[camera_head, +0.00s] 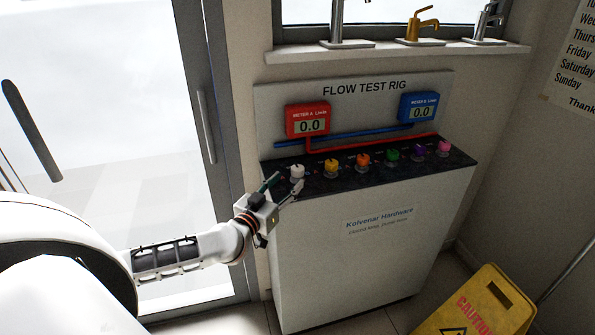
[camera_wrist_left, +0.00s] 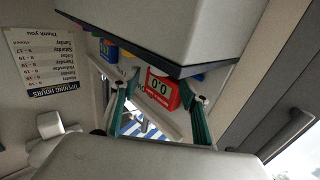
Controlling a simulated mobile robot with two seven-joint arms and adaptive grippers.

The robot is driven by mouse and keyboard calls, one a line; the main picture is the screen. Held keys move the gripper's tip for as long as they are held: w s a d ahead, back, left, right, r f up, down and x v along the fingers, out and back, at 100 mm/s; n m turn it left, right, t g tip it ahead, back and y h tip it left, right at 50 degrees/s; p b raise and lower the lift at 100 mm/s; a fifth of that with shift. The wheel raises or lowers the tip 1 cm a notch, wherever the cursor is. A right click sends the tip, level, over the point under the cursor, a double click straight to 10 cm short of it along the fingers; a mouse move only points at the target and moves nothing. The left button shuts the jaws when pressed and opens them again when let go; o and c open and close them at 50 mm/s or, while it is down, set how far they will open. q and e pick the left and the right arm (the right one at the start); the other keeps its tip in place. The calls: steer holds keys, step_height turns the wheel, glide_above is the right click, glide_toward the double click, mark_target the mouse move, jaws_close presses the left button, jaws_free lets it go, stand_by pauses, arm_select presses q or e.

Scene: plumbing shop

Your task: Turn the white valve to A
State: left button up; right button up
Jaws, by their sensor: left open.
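The white valve (camera_head: 297,171) is the leftmost knob on the dark top of the flow test rig (camera_head: 352,88). My left gripper (camera_head: 284,183) is open at the left front edge of that top, close to the white valve. Its fingers seem to lie on either side of the valve's near side; I cannot tell whether they touch it. The left wrist view shows the two green fingers of the left gripper (camera_wrist_left: 165,90) spread apart, with the red meter (camera_wrist_left: 160,88) beyond them. I cannot make out the white valve there. My right gripper is not in view.
Several other coloured valves, such as the yellow valve (camera_head: 331,167), stand in a row to the right. Meter A (camera_head: 308,120) and meter B (camera_head: 419,107) both read 0.0. A yellow caution sign (camera_head: 480,305) stands on the floor at right. A glass door (camera_head: 120,100) is at left.

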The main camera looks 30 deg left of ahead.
mark_target(294, 174)
arm_select(q)
steer(key=w, duration=0.5)
steer(key=w+b, duration=0.1)
steer(key=w, duration=0.1)
steer(key=shift+w+a, duration=0.35)
steer(key=shift+a, duration=0.05)
steer(key=c, duration=1.1)
